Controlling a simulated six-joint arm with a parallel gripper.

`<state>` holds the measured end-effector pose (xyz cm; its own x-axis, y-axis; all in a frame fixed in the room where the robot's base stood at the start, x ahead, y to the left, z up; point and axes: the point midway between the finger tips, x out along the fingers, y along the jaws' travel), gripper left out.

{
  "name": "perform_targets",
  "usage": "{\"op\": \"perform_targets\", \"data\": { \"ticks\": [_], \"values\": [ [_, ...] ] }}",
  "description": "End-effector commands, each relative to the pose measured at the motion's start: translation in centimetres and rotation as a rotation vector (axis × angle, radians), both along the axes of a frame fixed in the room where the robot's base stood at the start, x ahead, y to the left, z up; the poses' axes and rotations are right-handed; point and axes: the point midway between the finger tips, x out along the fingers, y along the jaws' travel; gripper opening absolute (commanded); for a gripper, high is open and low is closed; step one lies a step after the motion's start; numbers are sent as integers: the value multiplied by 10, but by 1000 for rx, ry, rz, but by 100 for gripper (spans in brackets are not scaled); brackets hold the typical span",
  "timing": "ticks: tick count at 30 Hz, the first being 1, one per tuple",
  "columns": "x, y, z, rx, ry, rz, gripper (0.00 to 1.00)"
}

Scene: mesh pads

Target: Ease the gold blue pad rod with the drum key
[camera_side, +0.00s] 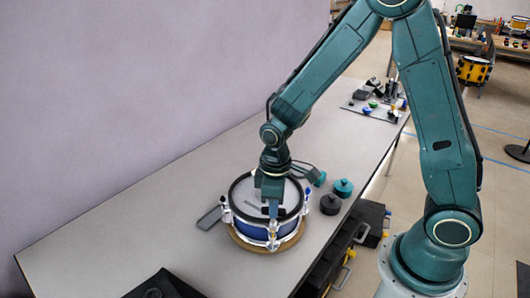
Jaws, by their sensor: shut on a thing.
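A drum with a blue shell (250,229), a pale mesh head and a dark hoop stands on a round tan base on the bench. Chrome lugs and rods sit around its rim. My gripper (272,203) points down over the front part of the drum, above the front lug (272,240). It is shut on a small narrow thing, likely the drum key, mostly hidden. Whether the key touches a rod is too small to tell. I cannot make out gold on any rod.
A grey flat tool (209,218) lies left of the drum. A dark round pad (330,204) and teal round pieces (343,187) stand to its right. A black case (163,285) sits at the front.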

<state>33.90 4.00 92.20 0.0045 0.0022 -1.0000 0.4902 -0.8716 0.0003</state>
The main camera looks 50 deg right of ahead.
Motion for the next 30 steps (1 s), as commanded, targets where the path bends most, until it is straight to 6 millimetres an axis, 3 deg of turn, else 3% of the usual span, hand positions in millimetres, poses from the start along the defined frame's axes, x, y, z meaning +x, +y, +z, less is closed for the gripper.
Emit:
{"op": "perform_targets", "data": {
  "ticks": [30],
  "values": [
    [1,1,0,2,-2,804,0]
  ]
}}
